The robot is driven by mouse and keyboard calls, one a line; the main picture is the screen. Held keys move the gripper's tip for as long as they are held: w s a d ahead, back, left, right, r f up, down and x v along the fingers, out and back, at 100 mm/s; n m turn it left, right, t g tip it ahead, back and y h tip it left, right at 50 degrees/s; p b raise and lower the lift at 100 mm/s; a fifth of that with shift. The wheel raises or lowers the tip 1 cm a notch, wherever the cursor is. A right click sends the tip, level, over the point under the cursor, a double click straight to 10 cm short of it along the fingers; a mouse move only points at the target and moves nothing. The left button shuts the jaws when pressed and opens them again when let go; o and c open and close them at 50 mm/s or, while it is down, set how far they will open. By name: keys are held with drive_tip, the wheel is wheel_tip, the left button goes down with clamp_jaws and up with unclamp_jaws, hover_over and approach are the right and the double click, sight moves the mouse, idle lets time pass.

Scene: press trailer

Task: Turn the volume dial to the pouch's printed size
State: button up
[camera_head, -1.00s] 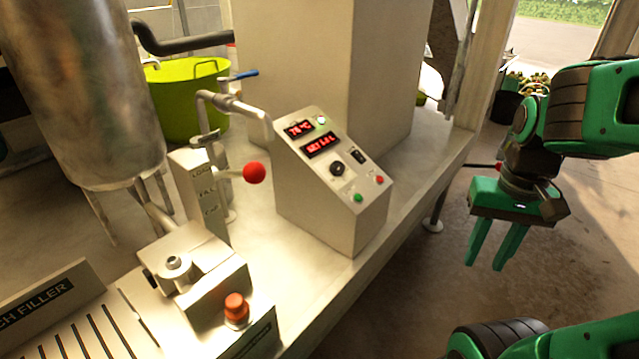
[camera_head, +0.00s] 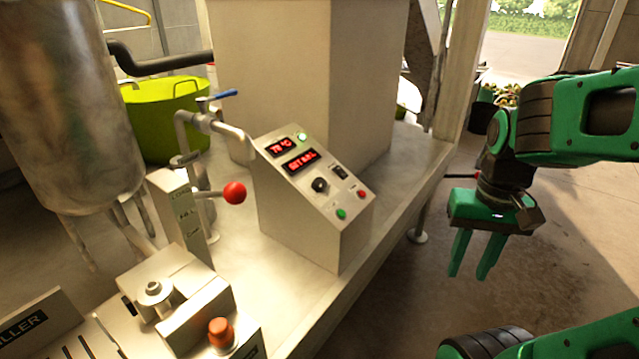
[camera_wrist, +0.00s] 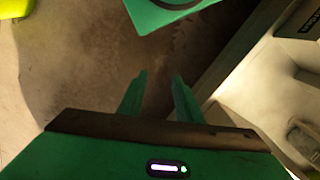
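The control box (camera_head: 318,225) stands on the pale bench in the head view, with a sloped panel. Its black dial (camera_head: 320,185) sits below two red displays. The upper display (camera_head: 280,147) seems to read 76 °C; the lower display (camera_head: 302,161) starts with "SET", its figures too blurred to be sure of. My gripper (camera_head: 468,274) hangs to the right of the box, past the bench edge, fingers down, apart and empty. In the wrist view my gripper (camera_wrist: 158,78) also shows its two fingers apart with nothing between them. I see no pouch.
A lever with a red ball (camera_head: 235,192) stands left of the box. An orange-red button (camera_head: 221,332) sits on the filler in front. Green (camera_head: 341,214) and red (camera_head: 362,195) buttons flank the dial's lower right. A steel tank (camera_head: 65,110) and lime tub (camera_head: 165,125) stand at left.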

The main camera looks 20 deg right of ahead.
drive_tip(key=o, duration=0.3)
drive_tip(key=shift+s+r, duration=0.25)
drive_tip(key=shift+o, duration=0.2)
drive_tip(key=m+t+y, duration=0.2)
drive_tip(key=m+t, duration=0.2)
drive_tip(key=m, duration=0.2)
approach(320, 182)
drive_tip(key=x, duration=0.8)
drive_tip(key=shift+f, duration=0.25)
drive_tip(key=c, duration=1.1)
